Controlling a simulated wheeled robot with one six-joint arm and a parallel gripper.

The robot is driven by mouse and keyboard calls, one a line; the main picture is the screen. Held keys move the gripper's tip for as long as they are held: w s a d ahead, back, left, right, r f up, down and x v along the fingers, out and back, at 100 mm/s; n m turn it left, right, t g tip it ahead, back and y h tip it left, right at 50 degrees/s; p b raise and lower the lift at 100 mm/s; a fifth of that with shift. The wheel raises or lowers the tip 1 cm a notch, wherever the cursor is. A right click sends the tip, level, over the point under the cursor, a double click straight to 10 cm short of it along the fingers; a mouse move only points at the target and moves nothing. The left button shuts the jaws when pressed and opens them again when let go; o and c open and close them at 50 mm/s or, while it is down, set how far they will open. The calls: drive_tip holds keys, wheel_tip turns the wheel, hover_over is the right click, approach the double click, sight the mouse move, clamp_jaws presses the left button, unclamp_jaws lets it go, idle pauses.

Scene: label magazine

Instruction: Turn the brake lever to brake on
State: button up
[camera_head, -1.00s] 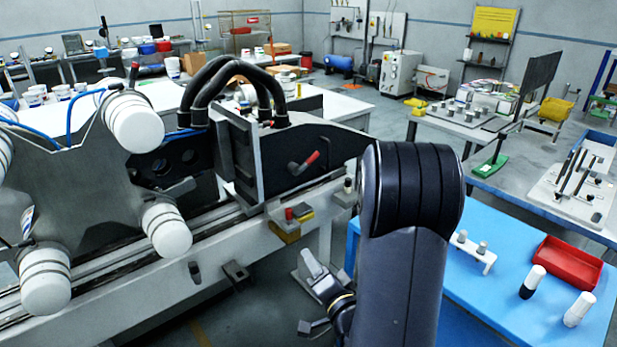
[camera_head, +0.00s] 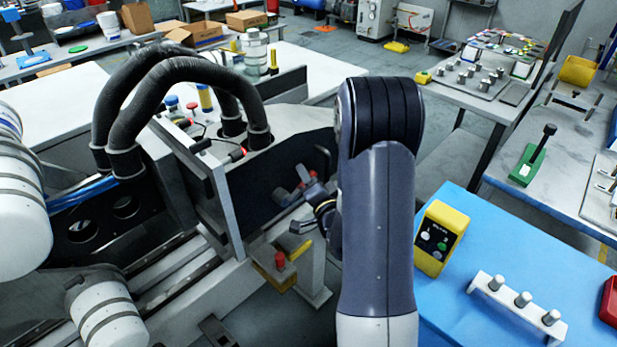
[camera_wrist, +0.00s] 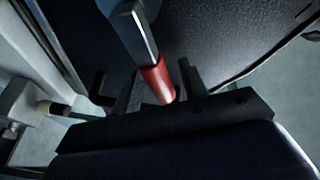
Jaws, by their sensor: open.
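The brake lever (camera_wrist: 158,84) shows in the wrist view as a grey metal arm ending in a red grip. It stands out from a dark panel (camera_wrist: 215,35). My gripper (camera_wrist: 160,90) is open, with one dark finger on each side of the red grip. The grip's end lies between the fingers, and I cannot tell whether either finger touches it. In the head view my gripper (camera_head: 299,200) is at the dark panel (camera_head: 265,170) of the machine, left of my arm. It largely hides the lever there. Any brake on or off marking is not readable.
Thick black hoses (camera_head: 165,75) arch over the machine left of the panel. A small ledge with a red knob (camera_head: 280,260) sits below my gripper. A blue table (camera_head: 470,250) on the right holds a yellow control box (camera_head: 440,238) and a white peg rack (camera_head: 515,310).

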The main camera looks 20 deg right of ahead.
drive_tip(key=shift+s, duration=0.1)
clamp_jaws()
idle(0.3)
